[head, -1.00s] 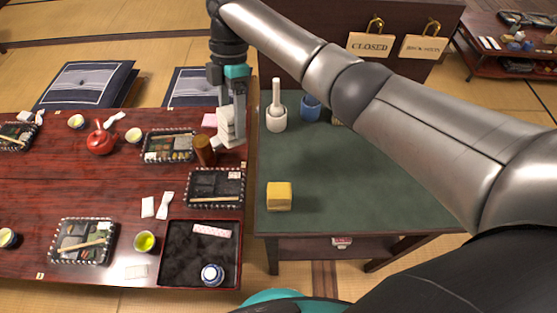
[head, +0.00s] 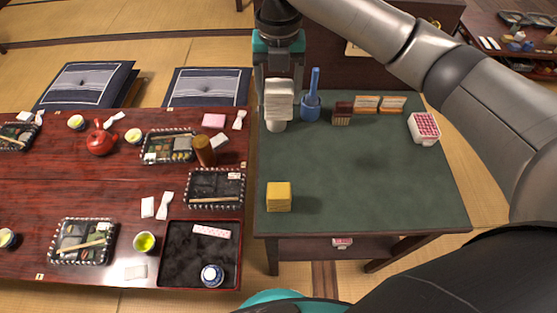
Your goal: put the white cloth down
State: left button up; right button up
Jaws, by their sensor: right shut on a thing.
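The white cloth (head: 279,107) hangs folded in my right gripper (head: 279,82), which is shut on it. In the head view both are at the far left of the green-topped table (head: 360,165), in front of the white mortar (head: 276,127). Most of the mortar and its pestle is hidden behind the cloth and gripper. The cloth looks held above the table top, though its exact height is hard to tell. My left gripper is not in view.
A blue mortar with pestle (head: 311,106), a dark brush-like block (head: 342,115), wooden boxes (head: 367,104) and a red-and-white box (head: 424,128) line the back. A yellow block (head: 279,197) stands at the front left. The table's middle is clear. The red lacquer table (head: 60,190) adjoins left.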

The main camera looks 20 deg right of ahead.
aim_at(275, 111)
notch_tip(275, 111, down, 17)
jog(key=b, duration=0.4)
jog(key=shift+r, duration=0.15)
jog(key=shift+f, duration=1.5)
jog(key=o, duration=1.2)
jog(key=shift+f+b, duration=0.3)
jog(key=shift+b, duration=0.3)
jog(key=r+p, duration=0.1)
jog(key=r, duration=0.4)
jog(key=r+p, duration=0.2)
jog(key=r, duration=0.3)
jog(key=r+p, duration=0.1)
jog(key=r, duration=0.4)
jog(key=shift+a+r, duration=0.3)
jog(key=shift+f, duration=0.1)
